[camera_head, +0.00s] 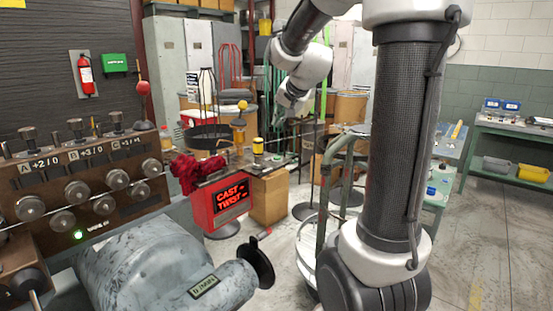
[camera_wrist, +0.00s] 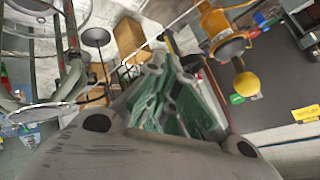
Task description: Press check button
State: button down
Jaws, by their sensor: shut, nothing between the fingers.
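My gripper (camera_head: 287,112) hangs in the air above the far end of the coiler's bench in the head view. In the wrist view its greenish fingers (camera_wrist: 185,95) are shut and hold nothing. I cannot read a label that tells which is the check button. In the head view a yellow ball knob (camera_head: 242,104) stands on the bench. My gripper is apart from the buttons.
A coiler panel (camera_head: 90,185) with several knobs fills the left. A grey motor (camera_head: 160,275) lies below. A cardboard box (camera_head: 269,197) and a metal frame stand near; open floor lies at right.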

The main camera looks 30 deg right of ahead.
jog(key=shift+f, duration=4.45)
jog(key=shift+f, duration=0.15)
jog(key=shift+f, duration=0.25)
jog(key=shift+f, duration=0.35)
jog(key=shift+r, duration=0.8)
jog(key=shift+r, duration=2.5)
